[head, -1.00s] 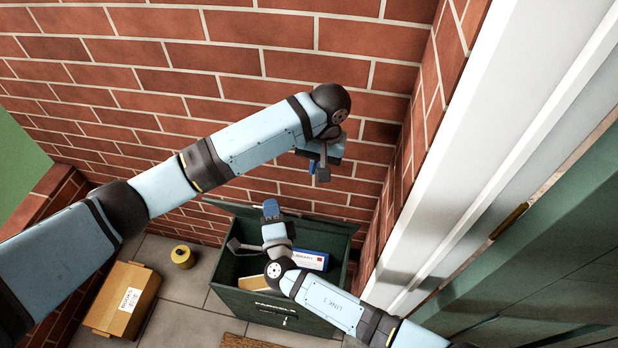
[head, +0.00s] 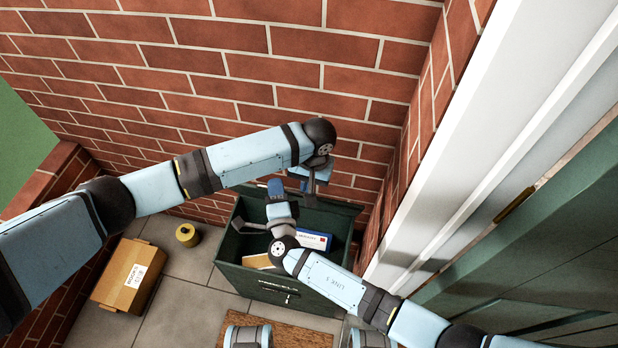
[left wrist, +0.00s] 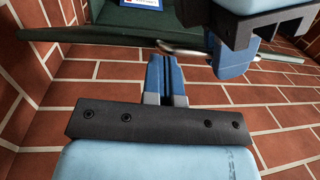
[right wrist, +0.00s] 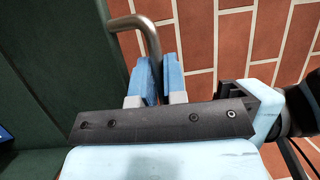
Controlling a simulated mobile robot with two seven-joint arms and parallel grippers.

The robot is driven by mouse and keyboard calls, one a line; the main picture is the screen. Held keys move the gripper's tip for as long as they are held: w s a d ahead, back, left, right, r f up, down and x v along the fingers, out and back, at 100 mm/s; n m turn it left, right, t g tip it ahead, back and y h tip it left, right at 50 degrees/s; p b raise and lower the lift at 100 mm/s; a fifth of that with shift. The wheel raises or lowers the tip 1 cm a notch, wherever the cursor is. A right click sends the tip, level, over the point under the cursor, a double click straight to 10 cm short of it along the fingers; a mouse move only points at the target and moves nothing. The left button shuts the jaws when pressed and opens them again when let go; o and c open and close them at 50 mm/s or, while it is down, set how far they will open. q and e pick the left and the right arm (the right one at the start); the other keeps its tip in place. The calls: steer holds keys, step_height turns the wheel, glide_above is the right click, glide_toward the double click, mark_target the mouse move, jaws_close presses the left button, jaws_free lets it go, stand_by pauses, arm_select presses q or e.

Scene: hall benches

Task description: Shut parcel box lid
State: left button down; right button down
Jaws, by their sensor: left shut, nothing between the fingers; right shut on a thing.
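The dark green parcel box (head: 268,285) stands on the floor against the brick wall, open at the top. Its lid (head: 337,206) is raised at the back, by the wall; in the left wrist view the lid (left wrist: 90,37) shows nearly edge-on. My right gripper (head: 276,188) is over the opening, shut on the bent metal lid handle (right wrist: 150,40). My left gripper (head: 309,194) is shut and empty, close to the right of it, near the lid. In the left wrist view its fingertips (left wrist: 167,60) lie just below the lid edge. My arms partly hide the lid and the box inside.
Inside the box lie a blue and white packet (head: 314,241) and a tan packet (head: 258,261). A cardboard parcel (head: 129,275) and a tape roll (head: 187,235) are on the paving at left. A brown doormat (head: 290,338) lies in front; a white door frame (head: 440,180) stands at right.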

arm_select(q)
steer(key=shift+s+a+f+t, duration=0.1)
steer(key=shift+s+f+t, duration=0.1)
steer(key=shift+s, duration=0.3)
steer(key=shift+s+a+f+t, duration=0.1)
steer(key=shift+s+f+t, duration=0.1)
steer(key=shift+s, duration=0.3)
arm_select(e)
steer(key=shift+r, duration=0.1)
steer(key=c, duration=1.2)
jaws_free()
